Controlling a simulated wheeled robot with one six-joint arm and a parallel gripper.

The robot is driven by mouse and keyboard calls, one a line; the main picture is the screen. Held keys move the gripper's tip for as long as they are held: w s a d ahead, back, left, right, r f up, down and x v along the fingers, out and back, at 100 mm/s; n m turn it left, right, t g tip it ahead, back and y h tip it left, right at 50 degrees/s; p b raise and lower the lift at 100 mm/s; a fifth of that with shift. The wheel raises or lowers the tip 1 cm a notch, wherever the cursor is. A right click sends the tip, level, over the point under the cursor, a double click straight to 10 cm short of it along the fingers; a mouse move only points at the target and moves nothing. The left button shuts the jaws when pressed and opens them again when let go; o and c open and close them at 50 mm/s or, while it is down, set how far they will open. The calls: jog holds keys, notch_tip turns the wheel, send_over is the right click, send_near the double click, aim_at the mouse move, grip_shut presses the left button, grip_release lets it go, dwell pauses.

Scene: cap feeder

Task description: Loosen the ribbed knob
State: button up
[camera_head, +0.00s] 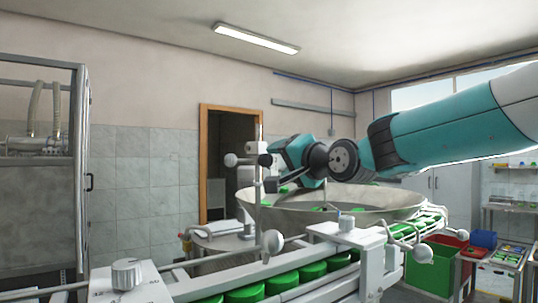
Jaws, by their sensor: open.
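A white knob (127,272) with a ridged side stands on a white housing at the front left of the conveyor. A smaller blue-grey knob (346,222) stands on the white bracket by the bowl's front rim. I cannot tell for certain which is the ribbed knob. My gripper (272,184) is open at the end of the teal arm, above the bowl's far left part and next to a white post. It is apart from both knobs. Its fingertips are small and partly hidden against the post and bowl.
A wide metal bowl (385,205) holds some green caps. A conveyor carries green caps (283,283) along the front. Ball-ended clamp handles (271,242) and the white post (257,190) stick up nearby. A framed cabinet (84,180) stands left; green (432,268) and red bins stand right.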

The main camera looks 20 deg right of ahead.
aim_at(268, 160)
jog(key=p+x, duration=0.1)
jog(key=x, duration=0.4)
jog(key=shift+w+a+p, duration=0.1)
jog(key=shift+w+p, duration=0.15)
jog(key=shift+p, duration=0.05)
jog(key=c, duration=0.9)
